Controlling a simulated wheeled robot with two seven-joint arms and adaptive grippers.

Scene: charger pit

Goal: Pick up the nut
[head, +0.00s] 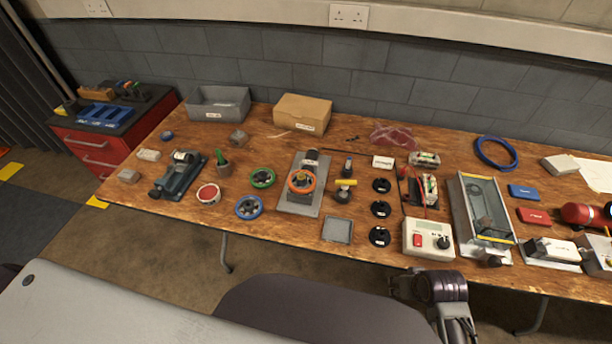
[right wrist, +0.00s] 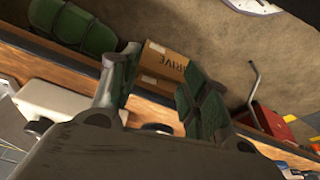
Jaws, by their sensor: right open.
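I cannot pick out the nut for certain in the head view. A small grey block-like piece (head: 238,138) lies towards the back left of the table, and another small grey piece (head: 128,176) lies near its left end; both are too small to tell. My right gripper (right wrist: 158,78) is open and empty in the right wrist view, its dark green finger pads apart. In the head view my right arm is low at the front, off the table's front edge and far from the grey pieces. My left gripper is not in view.
The wooden table (head: 270,145) is crowded. A vice (head: 180,175), a plate with an orange handwheel (head: 300,183), a grey bin (head: 218,103), a cardboard box (head: 302,113) and a control box (head: 428,238) stand on it. Bare wood shows at the front left.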

